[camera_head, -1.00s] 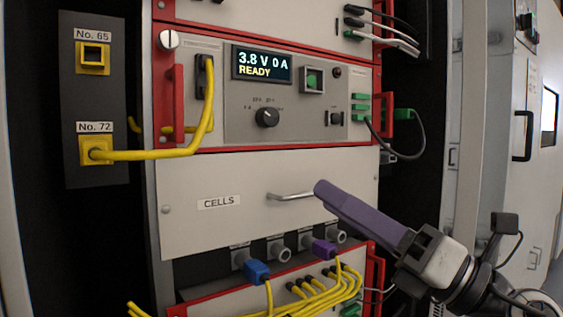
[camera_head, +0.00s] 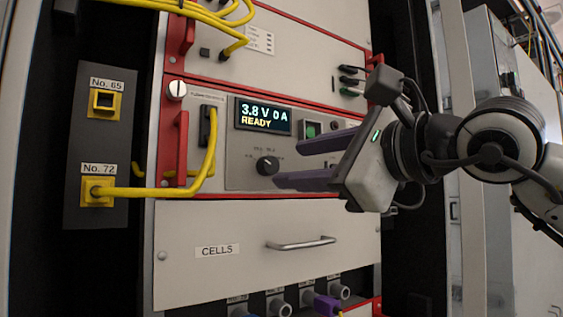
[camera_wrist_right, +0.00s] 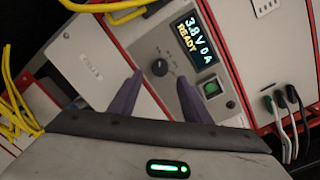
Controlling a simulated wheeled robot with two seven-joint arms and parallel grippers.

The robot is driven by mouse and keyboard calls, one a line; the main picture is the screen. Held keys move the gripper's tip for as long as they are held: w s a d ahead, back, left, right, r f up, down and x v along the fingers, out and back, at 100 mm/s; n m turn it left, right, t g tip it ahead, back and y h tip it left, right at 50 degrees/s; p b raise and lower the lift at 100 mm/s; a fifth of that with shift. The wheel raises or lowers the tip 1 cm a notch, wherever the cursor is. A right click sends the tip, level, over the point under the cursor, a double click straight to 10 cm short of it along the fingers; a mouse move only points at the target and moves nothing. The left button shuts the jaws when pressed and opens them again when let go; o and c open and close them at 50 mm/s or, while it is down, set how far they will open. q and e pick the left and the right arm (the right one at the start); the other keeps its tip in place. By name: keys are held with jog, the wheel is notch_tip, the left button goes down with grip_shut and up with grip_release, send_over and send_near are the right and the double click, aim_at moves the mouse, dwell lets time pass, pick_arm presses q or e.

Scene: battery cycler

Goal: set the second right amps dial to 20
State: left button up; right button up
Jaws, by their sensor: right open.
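The amps dial (camera_head: 267,166) is a round black knob on the grey panel, below a display (camera_head: 263,117) reading "3.8 V 0 A" and "READY". The dial also shows in the right wrist view (camera_wrist_right: 160,67), between and beyond the fingertips. My right gripper (camera_head: 286,164) has purple fingers and reaches in from the right, its tips just right of the dial. The fingers are apart with nothing between them. In the right wrist view the open fingers (camera_wrist_right: 160,80) point at the panel. The small scale marks around the dial are too blurred to read. My left gripper is not in view.
A green button (camera_head: 312,129) is right of the display, close to the upper finger. A yellow cable (camera_head: 150,192) runs from the No. 72 socket to the panel's left side. The CELLS drawer (camera_head: 190,275) with its metal handle (camera_head: 300,244) lies below. Red handles (camera_head: 181,148) stick out at left.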

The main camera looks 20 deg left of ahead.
aim_at(273, 167)
jog(key=x, duration=0.5)
jog(key=shift+p, duration=0.4)
jog(key=c, duration=1)
